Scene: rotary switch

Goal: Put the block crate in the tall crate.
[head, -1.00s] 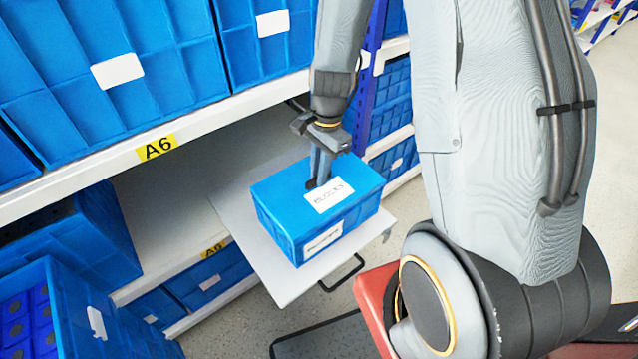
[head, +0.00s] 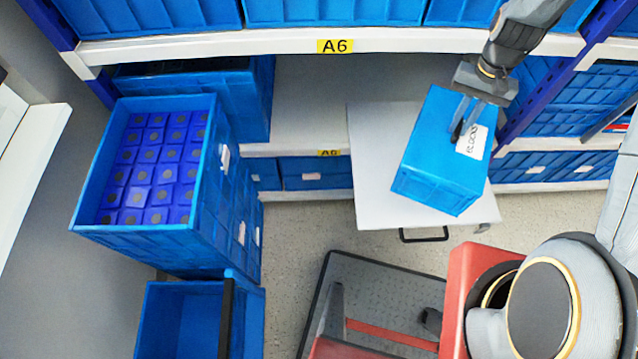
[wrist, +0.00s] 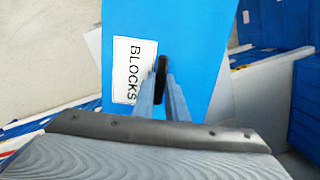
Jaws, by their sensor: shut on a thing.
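The block crate (head: 428,130) is a closed blue box with a white BLOCKS label on top. My gripper (head: 463,120) is shut on it at its top face, beside the label. The wrist view shows the fingers (wrist: 161,85) against the blue top (wrist: 195,40). The crate is over a white board (head: 375,200) and turned relative to the board's edges; the gap below it is hard to judge. A tall-sided blue crate (head: 225,215) at the left holds rows of dark blue blocks. Another open blue crate (head: 160,320) stands below it. Which is the tall crate is not marked.
A white shelf beam (head: 200,50) labelled A6 runs across the top, with blue crates above it. A dark blue upright (head: 540,95) stands close to the right of my gripper. A blue crate (head: 255,95) sits behind the left crate. Floor (head: 300,225) shows between.

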